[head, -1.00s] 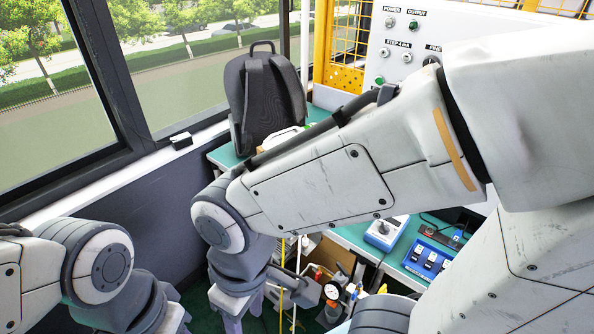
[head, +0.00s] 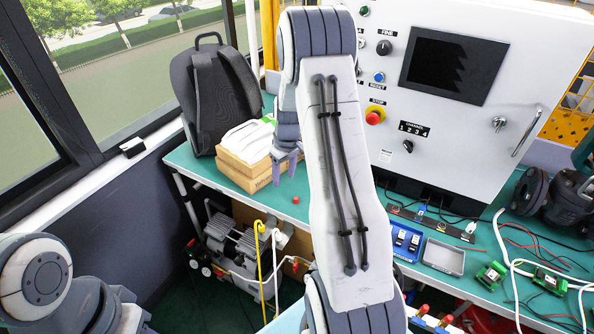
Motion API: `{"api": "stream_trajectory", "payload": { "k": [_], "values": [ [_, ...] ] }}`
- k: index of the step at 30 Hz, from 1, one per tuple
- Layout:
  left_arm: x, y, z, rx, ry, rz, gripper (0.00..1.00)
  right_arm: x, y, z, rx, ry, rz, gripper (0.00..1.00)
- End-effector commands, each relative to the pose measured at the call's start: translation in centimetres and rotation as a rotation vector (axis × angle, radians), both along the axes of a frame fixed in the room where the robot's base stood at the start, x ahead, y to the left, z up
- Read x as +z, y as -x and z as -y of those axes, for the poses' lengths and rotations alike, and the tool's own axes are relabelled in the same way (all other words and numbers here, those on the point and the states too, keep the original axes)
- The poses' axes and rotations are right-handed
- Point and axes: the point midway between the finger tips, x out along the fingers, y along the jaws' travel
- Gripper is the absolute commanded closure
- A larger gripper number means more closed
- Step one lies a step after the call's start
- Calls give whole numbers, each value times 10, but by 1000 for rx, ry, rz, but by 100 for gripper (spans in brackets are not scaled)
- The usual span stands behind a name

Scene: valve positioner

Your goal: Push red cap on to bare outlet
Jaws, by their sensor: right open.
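A small red piece (head: 295,200), which looks like the red cap, lies on the green bench top in the head view. My right gripper (head: 284,172) points down just above and left of it, apart from it, with its fingers open and nothing seen between them. More red-topped fittings (head: 423,310) show at the bottom edge, right of my right arm. I cannot make out a bare outlet; my right arm hides part of that area. My left arm is at the lower left and its fingers are out of the frame.
The control cabinet (head: 480,130) rises at right. Blue tray (head: 405,240), grey tray (head: 443,257), green boards (head: 490,275) and cables occupy the right bench.

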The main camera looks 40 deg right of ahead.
Motion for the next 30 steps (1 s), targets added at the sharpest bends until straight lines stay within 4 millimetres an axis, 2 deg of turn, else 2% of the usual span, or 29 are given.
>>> {"api": "stream_trajectory", "payload": {
  "k": [1, 3, 6, 11, 22, 30],
  "values": [
    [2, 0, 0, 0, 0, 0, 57, -8, 3, 20, -24, 2, 0, 43],
    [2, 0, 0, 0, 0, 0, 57, -15, 7, 37, -42, 5, 1, 43],
    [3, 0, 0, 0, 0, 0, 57, -22, 9, 48, -51, 7, 2, 43],
    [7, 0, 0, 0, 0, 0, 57, -39, 8, 49, -53, 6, 0, 43],
    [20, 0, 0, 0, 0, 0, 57, -101, 1, 48, -53, 6, -1, 43],
    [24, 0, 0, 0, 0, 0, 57, -123, -3, 49, -51, 8, 3, 43]
  ]
}}
